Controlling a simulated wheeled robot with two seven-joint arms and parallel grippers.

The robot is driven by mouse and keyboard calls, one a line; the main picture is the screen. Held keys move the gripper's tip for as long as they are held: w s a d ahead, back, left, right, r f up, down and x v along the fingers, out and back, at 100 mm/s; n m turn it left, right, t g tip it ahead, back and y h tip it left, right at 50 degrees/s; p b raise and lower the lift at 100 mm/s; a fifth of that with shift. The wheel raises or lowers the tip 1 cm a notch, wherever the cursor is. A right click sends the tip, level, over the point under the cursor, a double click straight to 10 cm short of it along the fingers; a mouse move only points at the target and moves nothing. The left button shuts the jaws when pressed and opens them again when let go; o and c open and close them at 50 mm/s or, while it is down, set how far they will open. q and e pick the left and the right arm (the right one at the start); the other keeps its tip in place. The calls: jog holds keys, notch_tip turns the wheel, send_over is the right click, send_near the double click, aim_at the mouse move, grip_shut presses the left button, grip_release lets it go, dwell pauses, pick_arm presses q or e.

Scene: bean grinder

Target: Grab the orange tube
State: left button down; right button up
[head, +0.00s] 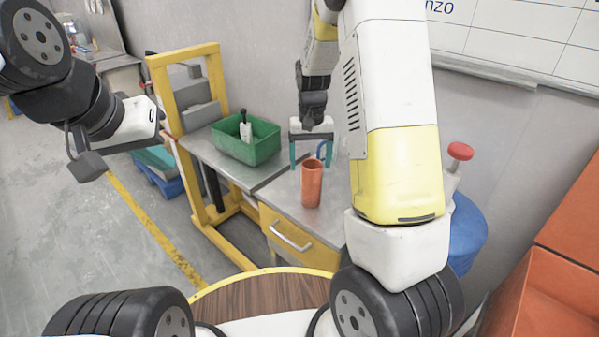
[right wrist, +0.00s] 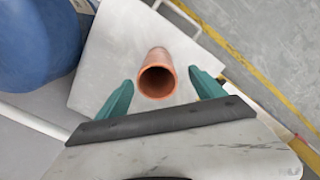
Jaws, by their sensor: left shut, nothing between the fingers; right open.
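The orange tube (head: 311,188) stands upright on the grey metal tabletop (head: 285,195). In the right wrist view the orange tube (right wrist: 158,62) shows its open round mouth near the middle. My right gripper (head: 311,165) is open, pointing down over the tube, with teal fingers set wide. In the right wrist view the fingers of my right gripper (right wrist: 161,80) lie on either side of the tube's mouth, apart from it. I cannot tell whether the tips are below the rim. My left gripper (head: 160,138) is shut and empty at the far left, away from the tube; its fingers are hard to see.
A green bin (head: 262,150) with a grey and white item stands left of the tube. A yellow frame (head: 158,80) rises at the table's left. A blue drum (head: 467,235) stands at the right; blue also shows behind the tube. Open floor lies at the left.

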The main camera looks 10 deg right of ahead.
aim_at(312, 175)
jog(key=f, duration=0.5)
jog(key=shift+w+d+f, duration=0.1)
jog(key=shift+d+f, duration=0.15)
jog(key=shift+f, duration=0.1)
grip_shut()
